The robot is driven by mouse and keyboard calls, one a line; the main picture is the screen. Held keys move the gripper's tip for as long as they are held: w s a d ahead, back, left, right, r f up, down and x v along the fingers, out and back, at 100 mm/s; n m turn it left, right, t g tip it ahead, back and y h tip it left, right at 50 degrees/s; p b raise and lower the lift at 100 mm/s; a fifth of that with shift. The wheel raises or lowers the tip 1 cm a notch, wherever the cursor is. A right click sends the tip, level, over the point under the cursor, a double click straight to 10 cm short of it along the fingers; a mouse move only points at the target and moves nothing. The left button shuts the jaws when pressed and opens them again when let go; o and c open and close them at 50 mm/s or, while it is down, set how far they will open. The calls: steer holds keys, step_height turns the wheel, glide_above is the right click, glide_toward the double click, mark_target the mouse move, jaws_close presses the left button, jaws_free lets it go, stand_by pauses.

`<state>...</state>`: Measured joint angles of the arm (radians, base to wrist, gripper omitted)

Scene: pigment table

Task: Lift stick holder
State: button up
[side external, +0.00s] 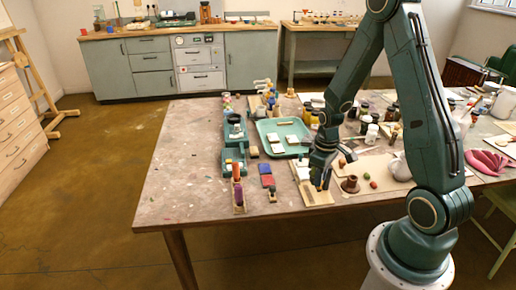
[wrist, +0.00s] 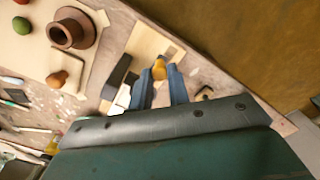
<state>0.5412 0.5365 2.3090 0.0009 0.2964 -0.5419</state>
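A narrow wooden holder (side external: 239,209) with purple and red sticks in it stands near the table's front edge, left of my gripper in the side view; I take it as the stick holder. My gripper (side external: 321,184) points down over a pale wooden board (side external: 316,199), well to the right of that holder. In the wrist view my gripper (wrist: 160,78) has its two blue fingers apart. A small yellow-orange knob (wrist: 159,70) shows between the fingertips, with gaps beside it. I cannot tell its depth. The holder is not clearly seen in the wrist view.
A brown pot (side external: 350,184) and small round pieces lie on a board right of my gripper. Blue and red blocks (side external: 266,175) sit beside the holder. A green tray (side external: 283,137) lies behind. The table's left part (side external: 185,160) is clear.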

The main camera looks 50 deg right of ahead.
jaws_close()
steer(key=shift+r, duration=0.65)
steer(key=o, duration=0.6)
jaws_free()
steer(key=shift+r, duration=0.15)
step_height(320, 180, up, 14)
steer(key=shift+f, duration=0.25)
steer(key=shift+a+r, duration=0.1)
steer(key=s+a+r+t, duration=0.2)
steer(key=s+a+r, duration=0.3)
steer(key=a, duration=0.3)
steer(key=s+a+r+t, duration=0.3)
steer(key=s+a+r, duration=0.2)
steer(key=a+r, duration=0.2)
steer(key=shift+s+a+t, duration=0.3)
steer(key=shift+a, duration=0.65)
